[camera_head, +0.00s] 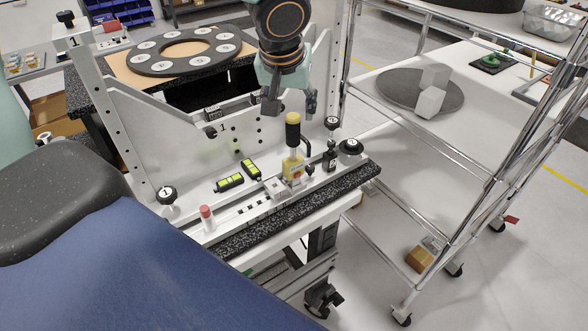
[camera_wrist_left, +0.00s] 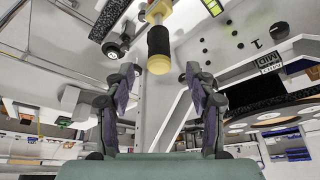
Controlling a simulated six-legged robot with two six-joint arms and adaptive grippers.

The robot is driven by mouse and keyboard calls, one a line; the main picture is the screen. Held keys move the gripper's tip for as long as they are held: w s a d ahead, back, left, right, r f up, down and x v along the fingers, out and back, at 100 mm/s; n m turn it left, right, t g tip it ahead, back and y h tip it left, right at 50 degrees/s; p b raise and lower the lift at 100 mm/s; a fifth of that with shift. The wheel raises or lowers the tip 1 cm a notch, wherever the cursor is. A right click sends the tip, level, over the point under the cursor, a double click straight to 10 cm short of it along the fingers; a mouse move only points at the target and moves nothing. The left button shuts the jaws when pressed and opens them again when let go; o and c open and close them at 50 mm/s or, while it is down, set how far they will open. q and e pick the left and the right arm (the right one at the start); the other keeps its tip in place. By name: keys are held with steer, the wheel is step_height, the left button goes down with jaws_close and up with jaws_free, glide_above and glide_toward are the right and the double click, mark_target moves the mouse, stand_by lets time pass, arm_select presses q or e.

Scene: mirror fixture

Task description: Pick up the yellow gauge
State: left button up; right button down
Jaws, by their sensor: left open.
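The yellow gauge (camera_head: 293,168) stands upright on the white fixture ledge in the head view, with a yellow base, a black grip and a yellow top. In the left wrist view, the gauge's black grip and yellow tip (camera_wrist_left: 159,48) show at the top centre, pointing down between the fingers. My left gripper (camera_head: 290,104) is open and empty, its fingers pointing down just above the gauge's top. The fingers also show in the left wrist view (camera_wrist_left: 161,82), spread to either side. My right gripper is out of view.
Two black-and-yellow-green levels (camera_head: 230,182) and a red-topped pin (camera_head: 207,213) sit left of the gauge. Black knobs (camera_head: 349,147) stand close on its right. A tall white plate (camera_head: 180,135) rises behind. A chrome-framed cart (camera_head: 440,130) stands to the right.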

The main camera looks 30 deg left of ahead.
mark_target(291, 117)
arm_select(q)
steer(key=x, duration=0.5)
steer(key=shift+w+f, duration=0.2)
steer(key=shift+w, duration=0.1)
steer(key=shift+c, duration=0.3)
steer(key=shift+s, duration=0.15)
steer(key=c, duration=0.4)
jaws_close()
